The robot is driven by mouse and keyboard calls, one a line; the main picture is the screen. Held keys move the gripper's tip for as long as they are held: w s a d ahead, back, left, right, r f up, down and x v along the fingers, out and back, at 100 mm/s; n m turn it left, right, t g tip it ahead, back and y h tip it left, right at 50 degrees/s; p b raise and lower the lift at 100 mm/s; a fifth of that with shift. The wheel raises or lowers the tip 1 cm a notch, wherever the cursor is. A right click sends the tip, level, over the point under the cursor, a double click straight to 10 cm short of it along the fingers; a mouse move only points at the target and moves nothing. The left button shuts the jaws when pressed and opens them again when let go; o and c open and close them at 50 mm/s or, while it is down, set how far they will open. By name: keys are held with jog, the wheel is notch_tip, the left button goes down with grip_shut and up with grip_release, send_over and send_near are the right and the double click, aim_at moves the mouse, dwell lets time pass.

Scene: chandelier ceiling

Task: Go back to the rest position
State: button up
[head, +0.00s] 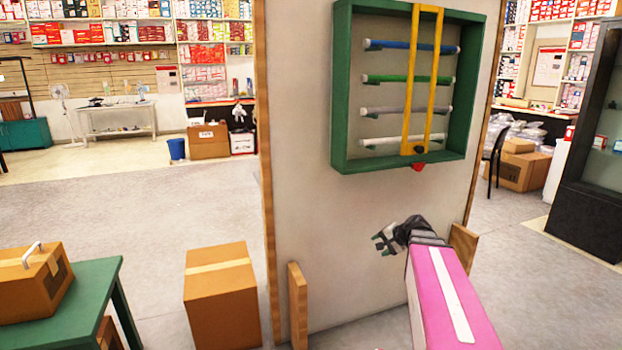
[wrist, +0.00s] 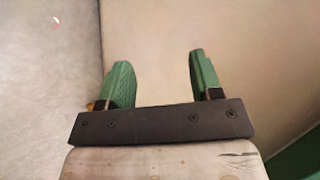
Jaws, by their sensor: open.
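The green frame (head: 341,95) hangs on the panel and holds several rods in blue, green, grey and white. A yellow bracket (head: 428,10) runs down over the rods, with a black knob and a red piece at its lower end. The frame's green edge seems to show at the lower right of the wrist view.
The pale panel (head: 320,230) stands close behind my gripper, with wooden posts (head: 298,305) at its base. A cardboard box (head: 221,295) stands on the floor at left. A green table (head: 95,290) bears another box (head: 30,285). A dark cabinet (head: 590,190) is at right. Open floor lies at left.

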jog(key=s+a+f+n+g+h, duration=0.3)
jog(key=s+f+n, duration=0.1)
jog(key=s+f, duration=0.2)
jog(key=s+a+f+n+g+h, duration=0.3)
jog(key=s+a+f+n, duration=0.1)
jog(key=s+f, duration=0.3)
jog(key=s, duration=0.2)
jog(key=shift+s+f+g, duration=0.3)
jog(key=shift+g, duration=0.1)
